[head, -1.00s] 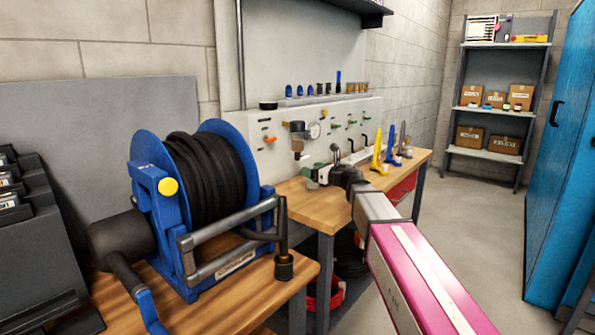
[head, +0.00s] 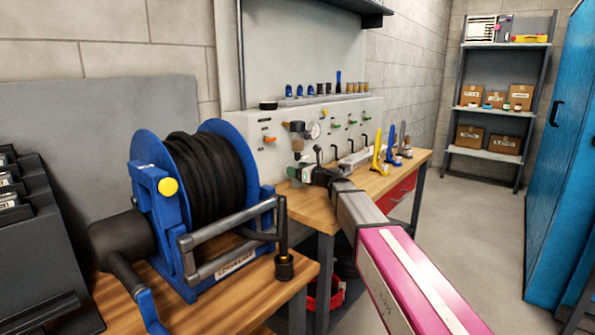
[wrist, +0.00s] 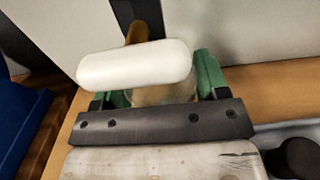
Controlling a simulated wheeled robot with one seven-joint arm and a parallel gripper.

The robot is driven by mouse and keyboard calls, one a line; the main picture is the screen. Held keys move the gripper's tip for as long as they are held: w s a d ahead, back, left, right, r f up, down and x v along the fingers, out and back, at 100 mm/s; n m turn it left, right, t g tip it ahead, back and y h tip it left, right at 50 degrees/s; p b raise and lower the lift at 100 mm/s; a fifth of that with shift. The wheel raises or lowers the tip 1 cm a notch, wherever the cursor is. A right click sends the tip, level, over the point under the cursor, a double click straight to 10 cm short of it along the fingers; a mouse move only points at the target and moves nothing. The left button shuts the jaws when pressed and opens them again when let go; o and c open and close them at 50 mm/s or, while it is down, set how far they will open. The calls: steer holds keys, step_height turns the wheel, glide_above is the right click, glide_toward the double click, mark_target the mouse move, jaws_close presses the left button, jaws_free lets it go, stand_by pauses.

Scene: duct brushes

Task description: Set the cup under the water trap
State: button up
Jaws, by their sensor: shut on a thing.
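The water trap (head: 297,134) hangs on the front of the pale wall panel, with a dark brown top and a paler lower part. My gripper (head: 303,173) is close below it, above the bench top near the panel. In the wrist view its green fingers (wrist: 162,92) are shut on a pale, beige cup (wrist: 160,96), which is mostly hidden. A white rounded piece covers part of it there; I cannot tell whether it belongs to the cup. The cup is too small in the head view to tell whether it touches the bench.
A blue hose reel (head: 205,185) stands on the near bench, left of my arm. Yellow and blue upright tools (head: 378,150) stand right of my gripper on the wooden bench (head: 415,160). Coloured valve handles line the panel (head: 345,122). The floor to the right is open.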

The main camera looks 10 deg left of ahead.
steer(key=shift+f, duration=0.15)
steer(key=o, duration=0.9)
steer(key=shift+s+d, duration=0.15)
steer(key=shift+d, duration=0.1)
steer(key=v, duration=1.1)
steer(key=shift+s+d, duration=0.1)
steer(key=shift+d, duration=0.15)
